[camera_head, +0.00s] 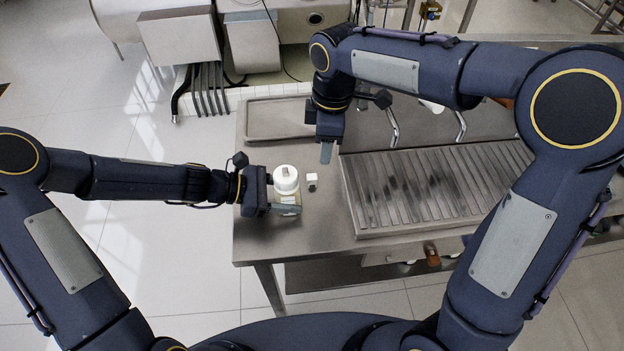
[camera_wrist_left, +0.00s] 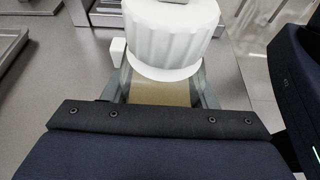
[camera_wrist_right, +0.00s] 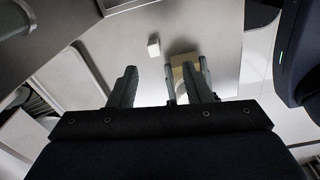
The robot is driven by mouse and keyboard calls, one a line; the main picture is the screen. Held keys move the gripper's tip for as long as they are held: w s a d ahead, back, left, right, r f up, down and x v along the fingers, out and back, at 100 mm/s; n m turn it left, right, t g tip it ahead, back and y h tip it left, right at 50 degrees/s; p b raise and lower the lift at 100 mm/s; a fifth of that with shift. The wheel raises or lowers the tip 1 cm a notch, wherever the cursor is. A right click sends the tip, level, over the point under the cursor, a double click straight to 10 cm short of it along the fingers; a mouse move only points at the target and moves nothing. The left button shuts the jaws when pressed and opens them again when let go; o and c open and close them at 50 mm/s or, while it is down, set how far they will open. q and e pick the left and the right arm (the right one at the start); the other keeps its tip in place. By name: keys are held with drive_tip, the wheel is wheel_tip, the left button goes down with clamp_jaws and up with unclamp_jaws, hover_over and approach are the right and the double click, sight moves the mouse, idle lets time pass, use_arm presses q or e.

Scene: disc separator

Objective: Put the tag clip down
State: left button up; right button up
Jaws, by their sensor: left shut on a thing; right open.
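My left gripper (camera_head: 287,209) is shut on a clear jar with tan contents (camera_wrist_left: 160,93) and a large white ribbed cap (camera_wrist_left: 172,32). The jar is upright at the left end of the steel table. A small grey piece shows on top of the cap (camera_head: 284,171). Just right of the jar is a small white block (camera_head: 312,177), with a small grey piece below it; the block also shows in the right wrist view (camera_wrist_right: 153,48). I cannot tell which small piece is the tag clip. My right gripper (camera_head: 326,151) is open and empty, above the table behind the jar.
The steel table (camera_head: 315,235) has bare room in front of and right of the jar. A ribbed drain tray (camera_head: 435,190) fills its right part. A shallow empty tray (camera_head: 275,118) lies at the back left, with the table's left edge close to the jar.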

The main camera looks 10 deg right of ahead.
wheel_tip(320, 180, down, 2)
drive_tip(key=w+a+f+n, duration=0.1)
drive_tip(key=w+a+n, duration=0.1)
drive_tip(key=a, duration=0.1)
hover_over(312, 176)
drive_tip(key=shift+h, duration=0.3)
drive_tip(key=f, duration=0.5)
drive_tip(key=shift+s+a, duration=0.2)
drive_tip(key=shift+w+d+f, duration=0.1)
drive_tip(key=shift+f, duration=1.45)
drive_tip(key=shift+w+d+f, duration=0.1)
drive_tip(key=shift+f, duration=1.4)
clamp_jaws()
